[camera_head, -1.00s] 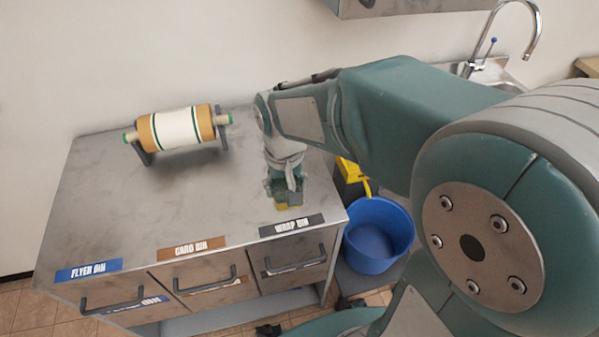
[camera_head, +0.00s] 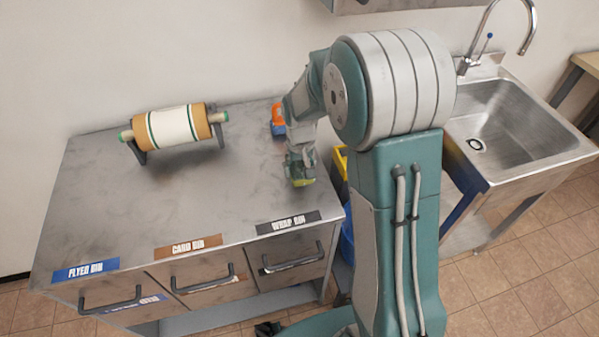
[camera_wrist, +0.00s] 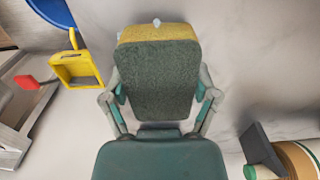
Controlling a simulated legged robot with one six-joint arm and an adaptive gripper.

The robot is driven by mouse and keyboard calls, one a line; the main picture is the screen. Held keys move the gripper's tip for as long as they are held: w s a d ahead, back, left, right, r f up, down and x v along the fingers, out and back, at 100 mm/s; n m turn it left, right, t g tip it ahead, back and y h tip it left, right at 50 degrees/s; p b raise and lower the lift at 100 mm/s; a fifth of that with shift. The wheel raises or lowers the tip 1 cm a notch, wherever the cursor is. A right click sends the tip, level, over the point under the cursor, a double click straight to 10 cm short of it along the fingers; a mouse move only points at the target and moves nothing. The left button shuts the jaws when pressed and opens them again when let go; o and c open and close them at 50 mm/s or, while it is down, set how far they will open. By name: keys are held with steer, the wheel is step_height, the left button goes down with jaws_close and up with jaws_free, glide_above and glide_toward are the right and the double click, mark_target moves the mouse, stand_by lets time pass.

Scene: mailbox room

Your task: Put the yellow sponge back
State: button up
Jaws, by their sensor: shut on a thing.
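The yellow sponge (camera_wrist: 157,33) has a dark green scouring side that faces the wrist camera. My gripper (camera_wrist: 158,100) is shut on it, with one finger at each side. In the head view my gripper (camera_head: 300,168) points down over the right part of the metal counter (camera_head: 215,210), behind the WRAP BIN label. A small yellow-green part of the sponge (camera_head: 301,183) shows at its tip there. I cannot tell whether the sponge touches the counter top.
A paper roll on a stand (camera_head: 178,127) is at the counter's back left. An orange and blue object (camera_head: 278,119) stands behind my gripper. A steel sink (camera_head: 510,120) is at the right. My arm partly hides a blue tub (camera_head: 347,240) and a yellow object (camera_head: 340,160). The counter's middle is clear.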

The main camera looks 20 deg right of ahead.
steer(key=shift+f, duration=0.95)
steer(key=shift+f, duration=0.1)
steer(key=o, duration=1)
steer(key=shift+o, duration=0.2)
